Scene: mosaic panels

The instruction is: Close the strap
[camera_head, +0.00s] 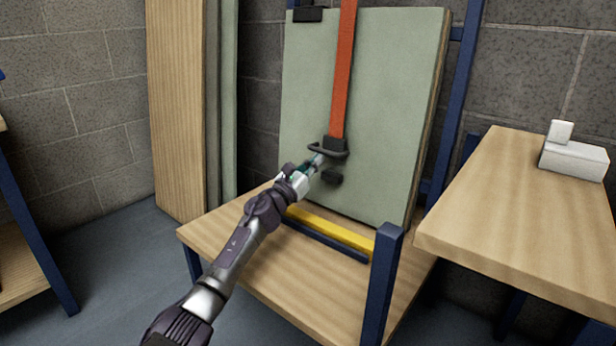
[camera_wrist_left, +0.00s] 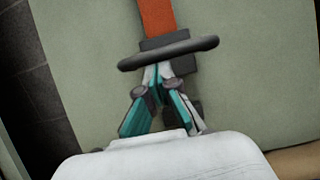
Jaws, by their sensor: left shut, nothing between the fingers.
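The orange strap (camera_head: 343,75) hangs down the front of a grey-green panel (camera_head: 390,120). At its lower end is a black buckle with a dark handle bar (camera_head: 328,149); the bar also shows in the left wrist view (camera_wrist_left: 168,53). A small black block (camera_head: 332,177) sits on the panel just below the buckle. My left gripper (camera_head: 318,160) is shut and empty, with its fingertips at the buckle, just below the bar. In the left wrist view the fingertips (camera_wrist_left: 158,75) overlap the buckle's lower part; I cannot tell whether they touch it. My right gripper is not in view.
The panel stands on a wooden shelf (camera_head: 225,235) with a yellow strip (camera_head: 330,230) and blue posts (camera_head: 383,285). A wooden table (camera_head: 520,205) with a white block (camera_head: 575,160) is at the right. Boards (camera_head: 177,110) lean at the left.

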